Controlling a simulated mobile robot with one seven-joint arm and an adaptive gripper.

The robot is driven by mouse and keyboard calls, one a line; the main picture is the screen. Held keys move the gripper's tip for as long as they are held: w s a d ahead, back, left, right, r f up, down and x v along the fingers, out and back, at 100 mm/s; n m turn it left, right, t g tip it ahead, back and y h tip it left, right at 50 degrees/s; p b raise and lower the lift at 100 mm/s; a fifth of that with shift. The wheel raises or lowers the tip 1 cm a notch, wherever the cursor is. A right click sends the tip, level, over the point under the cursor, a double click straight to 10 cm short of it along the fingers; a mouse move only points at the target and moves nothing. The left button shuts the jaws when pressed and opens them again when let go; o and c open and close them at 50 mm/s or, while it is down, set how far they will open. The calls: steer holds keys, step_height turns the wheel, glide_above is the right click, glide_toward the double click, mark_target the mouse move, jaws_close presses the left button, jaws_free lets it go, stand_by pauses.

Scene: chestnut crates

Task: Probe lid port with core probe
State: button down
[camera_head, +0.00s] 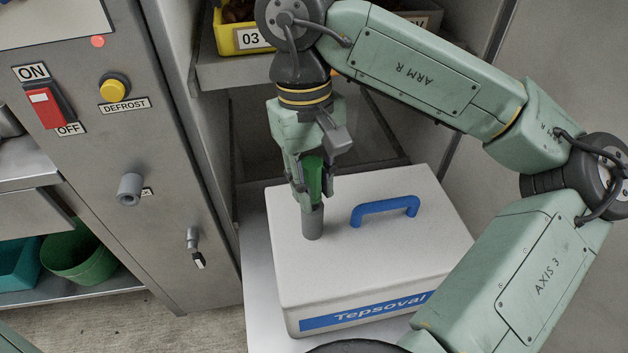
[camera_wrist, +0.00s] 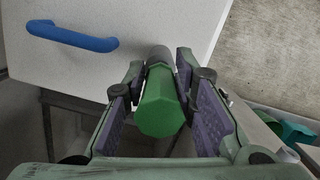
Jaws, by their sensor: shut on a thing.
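The core probe has a green handle (camera_head: 315,180), and my gripper (camera_head: 311,192) is shut on it above the white box. In the wrist view the green handle (camera_wrist: 160,106) sits between the two purple-padded fingers. The box lid (camera_head: 285,205) is white with a blue handle (camera_head: 386,207); the blue handle also shows in the wrist view (camera_wrist: 72,36). A grey cylinder (camera_head: 313,224) stands upright on the lid, left of the blue handle, directly below the green handle. I cannot tell whether it is the lid port or part of the probe. The probe's tip is hidden.
A grey cabinet panel with a red switch (camera_head: 46,105), yellow button (camera_head: 114,89), grey stub (camera_head: 130,189) and small lever (camera_head: 193,240) stands at left. A yellow crate (camera_head: 226,35) sits on a shelf behind. Green (camera_head: 80,255) and teal (camera_head: 18,268) bins are at lower left.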

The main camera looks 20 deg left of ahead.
steer(key=shift+f+b, duration=0.95)
steer(key=shift+f, duration=0.3)
steer(key=c, duration=1.2)
jaws_free()
steer(key=shift+r, duration=0.1)
steer(key=shift+c, duration=0.2)
